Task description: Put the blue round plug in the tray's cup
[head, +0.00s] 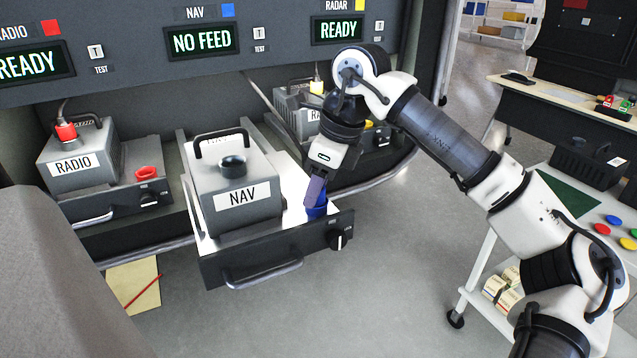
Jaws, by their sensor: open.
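The NAV tray (299,240) is pulled out of the rack, with the grey NAV box (240,196) on it. A dark round socket (233,166) on top of the box has no plug in it. A blue round piece (317,210) sits at the tray's right front corner, at the cup's place. I cannot tell cup from plug there. My gripper (315,201) points down right over this blue piece, its fingertips at or just above its top. The jaws are open; the near finger hides what is between them.
The RADIO box (80,162) with its red plug (66,131) and a red cup (147,173) stand at left. The RADAR unit (298,108) is behind my gripper. The NAV display (202,41) reads NO FEED. A white cart (485,262) stands at right. The floor in front is open.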

